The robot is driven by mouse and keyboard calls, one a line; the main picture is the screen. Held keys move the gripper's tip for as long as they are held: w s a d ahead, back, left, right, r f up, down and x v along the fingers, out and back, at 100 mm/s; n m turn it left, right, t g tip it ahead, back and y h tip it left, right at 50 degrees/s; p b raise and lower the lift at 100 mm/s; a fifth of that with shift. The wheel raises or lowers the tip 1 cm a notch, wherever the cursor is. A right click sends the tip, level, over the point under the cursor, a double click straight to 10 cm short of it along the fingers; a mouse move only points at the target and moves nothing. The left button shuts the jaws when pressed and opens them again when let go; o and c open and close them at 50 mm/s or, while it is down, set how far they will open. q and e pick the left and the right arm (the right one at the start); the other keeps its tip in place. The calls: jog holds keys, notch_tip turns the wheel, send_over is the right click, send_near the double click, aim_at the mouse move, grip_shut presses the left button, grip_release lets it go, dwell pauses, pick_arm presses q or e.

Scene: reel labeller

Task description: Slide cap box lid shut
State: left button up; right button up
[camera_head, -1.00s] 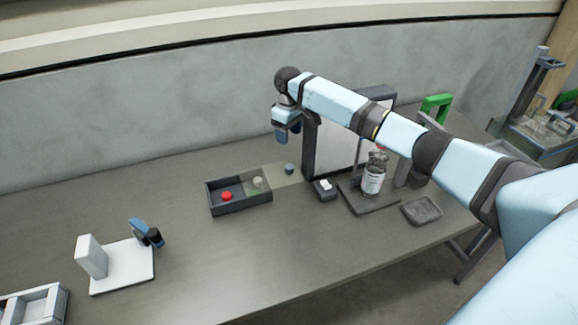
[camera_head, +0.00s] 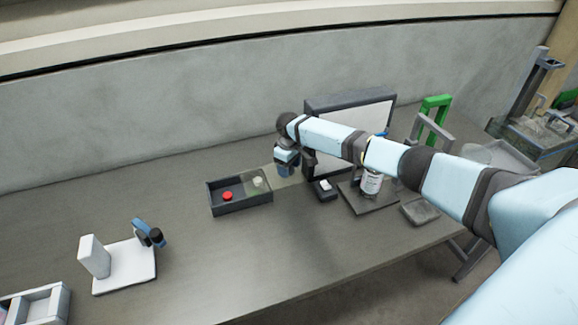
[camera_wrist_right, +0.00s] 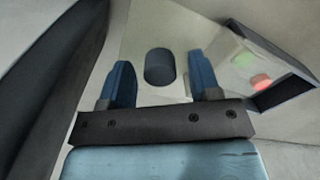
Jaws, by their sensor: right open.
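The cap box (camera_head: 226,208) is a dark open tray on the table, with a red cap (camera_head: 227,196) and a pale cap (camera_head: 257,182) inside. Its clear lid (camera_wrist_right: 187,42) covers the right part of the box and sticks out past the right end, so the left part is open. The lid's dark knob (camera_wrist_right: 160,67) shows between my right fingers in the wrist view. My right gripper (camera_head: 286,174) is open over the protruding part of the lid and hides the knob in the head view. I cannot tell whether the fingers touch it. My left gripper is not in view.
A framed panel (camera_head: 345,158) stands just right of my right gripper. A white stand (camera_head: 123,270) is front left. The table's front middle is clear.

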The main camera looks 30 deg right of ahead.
aim_at(254, 182)
grip_shut()
jog(key=w+a, duration=0.1)
jog(key=a, duration=0.3)
jog(key=w+a, duration=0.1)
jog(key=a, duration=0.2)
jog(key=a+p, duration=0.1)
jog(key=a, duration=0.3)
jog(key=shift+w+a, duration=0.35)
jog(key=shift+w, duration=0.05)
grip_release()
jog(key=shift+a, duration=0.15)
